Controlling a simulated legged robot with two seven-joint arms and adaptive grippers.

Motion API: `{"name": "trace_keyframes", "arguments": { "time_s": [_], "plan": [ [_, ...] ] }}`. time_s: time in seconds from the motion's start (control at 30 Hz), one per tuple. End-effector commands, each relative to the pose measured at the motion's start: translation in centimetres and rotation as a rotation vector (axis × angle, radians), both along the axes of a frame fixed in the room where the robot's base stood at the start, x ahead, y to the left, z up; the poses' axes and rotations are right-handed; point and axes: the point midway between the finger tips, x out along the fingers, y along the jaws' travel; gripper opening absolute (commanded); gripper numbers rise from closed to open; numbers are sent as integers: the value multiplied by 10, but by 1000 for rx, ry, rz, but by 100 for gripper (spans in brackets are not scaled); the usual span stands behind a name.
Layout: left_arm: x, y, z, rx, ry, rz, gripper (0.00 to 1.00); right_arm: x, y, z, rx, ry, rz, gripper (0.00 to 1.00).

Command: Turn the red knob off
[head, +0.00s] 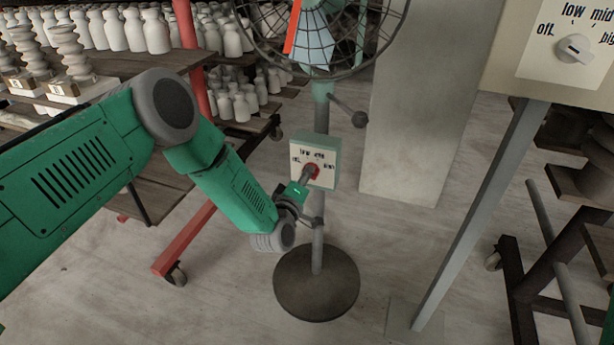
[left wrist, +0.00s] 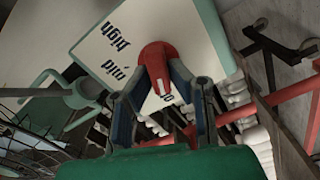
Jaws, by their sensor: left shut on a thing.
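The red knob (head: 313,171) sits on the front of a pale control box with a green edge (head: 325,150), on the fan's post. My left gripper (head: 305,183) is at the knob, shut on it. In the left wrist view the red knob (left wrist: 157,60) is between the two dark fingers (left wrist: 160,80). Its white mark points down in that view, towards a label partly hidden by the gripper; I cannot read that label surely. "High" and "mid" show on the panel (left wrist: 110,50). My right gripper is not in view.
The caged fan (head: 318,30) is above the box, and its round base (head: 316,283) is on the floor. Racks of white bottles (head: 115,32) stand at the left.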

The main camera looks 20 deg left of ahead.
Motion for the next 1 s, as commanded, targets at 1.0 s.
{"name": "trace_keyframes", "arguments": {
  "time_s": [1.0],
  "plan": [
    [-39,2,-2,-4,6,0,35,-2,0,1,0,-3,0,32]
  ]
}}
